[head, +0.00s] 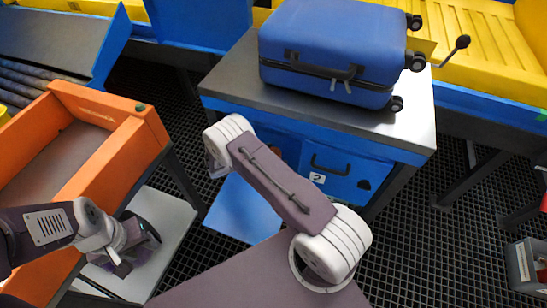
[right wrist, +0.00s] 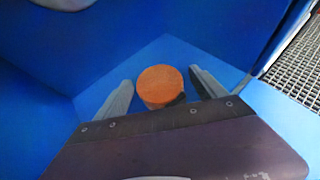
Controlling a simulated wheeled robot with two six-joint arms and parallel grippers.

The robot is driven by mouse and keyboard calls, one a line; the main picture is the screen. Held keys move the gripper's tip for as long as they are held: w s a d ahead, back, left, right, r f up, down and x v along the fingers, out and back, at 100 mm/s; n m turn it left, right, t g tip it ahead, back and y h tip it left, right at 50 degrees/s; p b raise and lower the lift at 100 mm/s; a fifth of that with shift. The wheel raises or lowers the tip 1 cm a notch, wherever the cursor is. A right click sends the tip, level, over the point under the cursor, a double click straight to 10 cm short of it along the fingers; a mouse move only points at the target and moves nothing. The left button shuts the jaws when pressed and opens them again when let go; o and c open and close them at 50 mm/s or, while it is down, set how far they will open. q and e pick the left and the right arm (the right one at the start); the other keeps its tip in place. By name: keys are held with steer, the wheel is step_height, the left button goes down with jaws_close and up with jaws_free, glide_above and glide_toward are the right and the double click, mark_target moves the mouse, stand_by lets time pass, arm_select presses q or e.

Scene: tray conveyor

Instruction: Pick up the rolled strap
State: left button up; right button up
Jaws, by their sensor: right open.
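An orange round thing (right wrist: 160,84), which looks like the rolled strap, sits on a blue surface in the right wrist view. My right gripper (right wrist: 160,90) is open, with one finger on each side of the strap and visible gaps between. The palm edge hides the strap's near lower part. In the head view the strap and the right fingers are hidden. My left gripper (head: 130,250) is at the lower left beside the orange bin, and its fingers are too unclear to read.
Blue walls (right wrist: 40,60) enclose the strap on the left and back. A blue suitcase (head: 335,45) lies on the metal-topped table (head: 225,75) above a blue cabinet marked 2 (head: 335,170). An orange bin (head: 140,125) stands left. A blue panel (head: 240,210) extends below the cabinet.

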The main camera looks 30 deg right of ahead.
steer(key=c, duration=1.5)
